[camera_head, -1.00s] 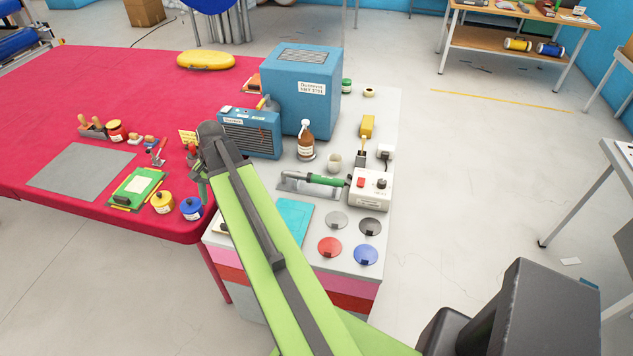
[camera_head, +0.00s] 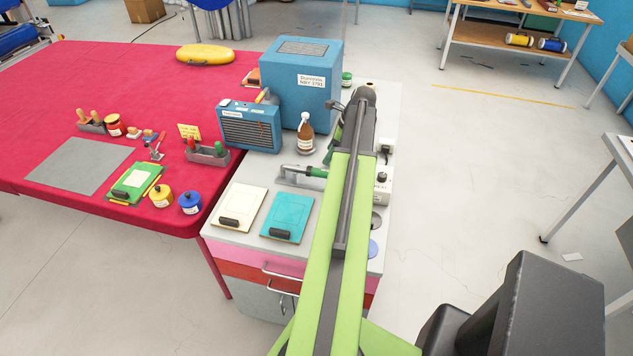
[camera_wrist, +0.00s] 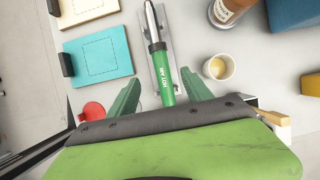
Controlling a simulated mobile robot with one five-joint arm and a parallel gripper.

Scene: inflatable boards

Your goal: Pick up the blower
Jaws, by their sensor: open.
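The blower, a hot-air tool with a green handle marked HOT AIR and a metal nozzle (camera_head: 301,171), lies on a grey plate on the light cabinet top. In the wrist view the blower (camera_wrist: 161,60) runs lengthwise, its green handle between and beyond my open green fingers. My gripper (camera_wrist: 160,76) is open and empty; its palm hides the handle's near end. In the head view my gripper (camera_head: 334,148) is just right of the blower, partly hidden by my arm. I cannot tell the exact height of my fingers above it.
A small cup (camera_wrist: 219,67) and a brown bottle (camera_head: 305,136) stand close to the blower. A white control box (camera_head: 381,185) is partly behind my arm. Cream (camera_head: 239,206) and teal (camera_head: 287,217) boards lie to the left. A big blue box (camera_head: 301,82) stands behind.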

